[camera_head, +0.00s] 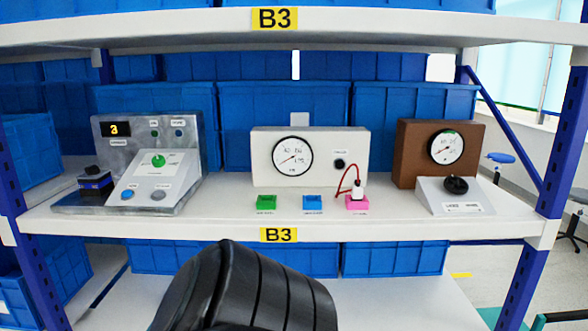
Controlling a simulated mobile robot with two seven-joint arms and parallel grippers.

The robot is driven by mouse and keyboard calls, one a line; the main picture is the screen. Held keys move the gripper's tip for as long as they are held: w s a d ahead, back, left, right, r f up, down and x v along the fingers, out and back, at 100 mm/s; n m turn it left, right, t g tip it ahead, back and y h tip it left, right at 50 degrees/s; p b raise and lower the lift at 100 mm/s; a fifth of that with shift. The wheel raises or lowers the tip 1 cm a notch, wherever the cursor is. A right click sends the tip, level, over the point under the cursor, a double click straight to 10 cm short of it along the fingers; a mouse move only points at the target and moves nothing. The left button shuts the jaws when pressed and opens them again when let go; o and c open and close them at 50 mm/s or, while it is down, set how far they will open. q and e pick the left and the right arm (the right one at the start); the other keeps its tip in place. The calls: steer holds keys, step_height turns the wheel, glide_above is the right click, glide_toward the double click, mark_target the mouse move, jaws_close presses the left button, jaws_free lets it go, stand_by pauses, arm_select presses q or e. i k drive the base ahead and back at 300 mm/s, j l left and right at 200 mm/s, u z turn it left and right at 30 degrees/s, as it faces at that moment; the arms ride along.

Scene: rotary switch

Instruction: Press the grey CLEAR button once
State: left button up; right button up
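The grey control box (185,135) stands at the left of the middle shelf. Its display (116,130) shows a 3, with small indicators to the right. On its sloped front are a green rotary knob (158,161), a blue button (127,196) at lower left and a grey button (158,195) at lower right. The labels are too small to read surely; the grey button matches the CLEAR button by colour. A black rounded part, probably of my arm, fills the bottom centre, below the shelf and apart from the box. No gripper fingers show.
A white gauge box (262,160) stands mid-shelf, behind green (266,202), blue (312,202) and pink (357,202) blocks; a red cable reaches the pink one. A brown gauge box (410,150) with a black knob (456,185) stands right. A black-and-blue device (95,181) sits left.

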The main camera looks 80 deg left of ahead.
mark_target(157, 194)
steer(key=u, duration=3.4)
